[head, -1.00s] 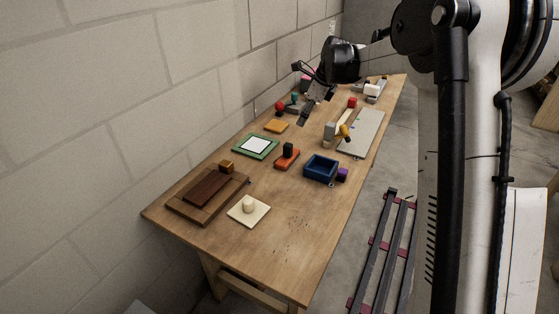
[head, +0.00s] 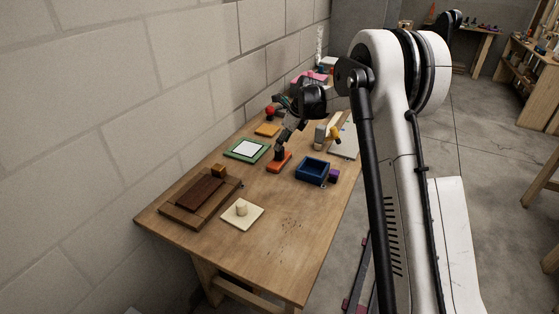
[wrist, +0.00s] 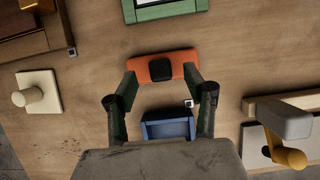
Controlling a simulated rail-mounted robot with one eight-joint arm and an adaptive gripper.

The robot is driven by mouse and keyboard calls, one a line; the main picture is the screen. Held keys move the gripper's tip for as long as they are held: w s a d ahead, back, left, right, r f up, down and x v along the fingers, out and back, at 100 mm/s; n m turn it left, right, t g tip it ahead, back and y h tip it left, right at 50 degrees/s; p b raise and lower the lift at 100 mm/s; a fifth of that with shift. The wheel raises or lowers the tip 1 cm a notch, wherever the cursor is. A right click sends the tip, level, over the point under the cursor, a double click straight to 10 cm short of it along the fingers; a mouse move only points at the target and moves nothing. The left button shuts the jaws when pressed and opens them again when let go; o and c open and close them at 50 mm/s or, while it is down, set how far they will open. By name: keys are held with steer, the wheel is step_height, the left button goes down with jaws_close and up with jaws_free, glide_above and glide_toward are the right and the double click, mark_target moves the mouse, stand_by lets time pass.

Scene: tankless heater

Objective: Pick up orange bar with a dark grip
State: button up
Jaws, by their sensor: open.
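The orange bar (head: 279,163) lies on the wooden table, with its dark grip (head: 280,152) standing up from its middle. In the wrist view the orange bar (wrist: 183,61) lies crosswise, with the dark block-shaped grip (wrist: 160,69) at its centre. My gripper (wrist: 160,85) is open, and its two fingers show on either side of the grip, over the bar's ends. Nothing is between the fingertips except the view of the bar and grip below. In the head view my gripper (head: 284,142) is just above the bar; its fingertips are small and partly merge with the grip.
A blue open box (head: 312,171) with a purple block (head: 333,176) stands right of the bar. A green-framed white panel (head: 247,150) lies to the left. A cream plate with a knob (head: 242,214) and a brown wooden frame (head: 180,215) are nearer. The table's front is clear.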

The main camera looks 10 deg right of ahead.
mark_target(280, 152)
steer(key=shift+s+d+x, duration=0.1)
steer(key=shift+d+x, duration=0.05)
steer(key=shift+x, duration=1.15)
steer(key=shift+s+d+x, duration=0.1)
steer(key=shift+d+x, duration=0.05)
steer(key=shift+x, duration=1.15)
steer(key=shift+f, duration=0.1)
jaws_close()
